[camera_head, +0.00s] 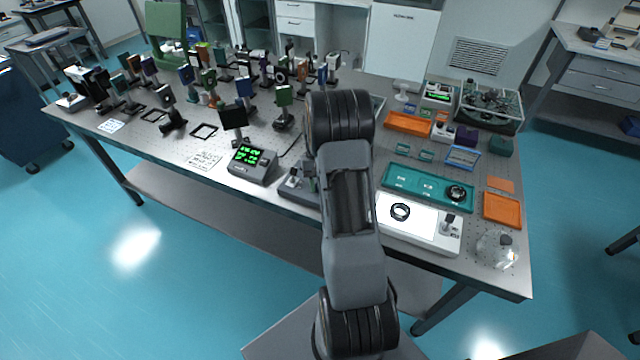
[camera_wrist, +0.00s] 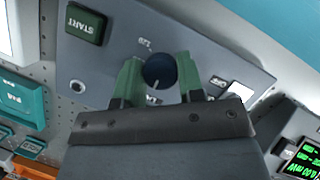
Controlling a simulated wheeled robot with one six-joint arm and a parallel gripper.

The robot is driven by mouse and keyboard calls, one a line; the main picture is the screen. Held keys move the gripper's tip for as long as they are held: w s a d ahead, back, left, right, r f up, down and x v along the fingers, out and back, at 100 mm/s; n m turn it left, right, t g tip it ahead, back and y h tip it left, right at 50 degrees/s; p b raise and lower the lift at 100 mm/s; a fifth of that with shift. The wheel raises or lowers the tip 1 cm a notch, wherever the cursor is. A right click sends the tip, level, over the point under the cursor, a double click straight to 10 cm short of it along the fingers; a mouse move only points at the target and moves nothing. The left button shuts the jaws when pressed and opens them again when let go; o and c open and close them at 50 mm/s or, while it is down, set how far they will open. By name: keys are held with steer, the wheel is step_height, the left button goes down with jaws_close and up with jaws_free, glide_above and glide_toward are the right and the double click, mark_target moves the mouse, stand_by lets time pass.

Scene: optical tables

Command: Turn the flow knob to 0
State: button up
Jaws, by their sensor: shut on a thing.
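The flow knob (camera_wrist: 160,68) is a dark round knob on a grey panel (camera_wrist: 205,48), seen in the wrist view. My gripper (camera_wrist: 159,75) has its two green fingers on either side of the knob and is shut on it. A short pale pointer line shows on the knob's lower part, toward my gripper's body. A "120" mark is printed above the knob; other marks beside and below it are partly hidden or too small to read. In the head view the grey unit (camera_head: 295,187) is mostly hidden behind my arm, and the knob cannot be made out.
A green START button (camera_wrist: 86,24) and a round socket (camera_wrist: 78,87) sit on the same panel. A meter with green digits (camera_head: 251,161) stands to the left. A white lit panel (camera_head: 425,237) and a teal tray (camera_head: 415,187) lie to the right. Optical mounts crowd the table's back left.

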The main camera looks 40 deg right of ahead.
steer(key=shift+w, duration=0.1)
steer(key=o, duration=0.9)
steer(key=b+v, duration=0.1)
steer(key=v, duration=1.2)
steer(key=shift+w+d+r, duration=0.1)
steer(key=shift+w+r, duration=0.05)
steer(key=shift+r, duration=0.25)
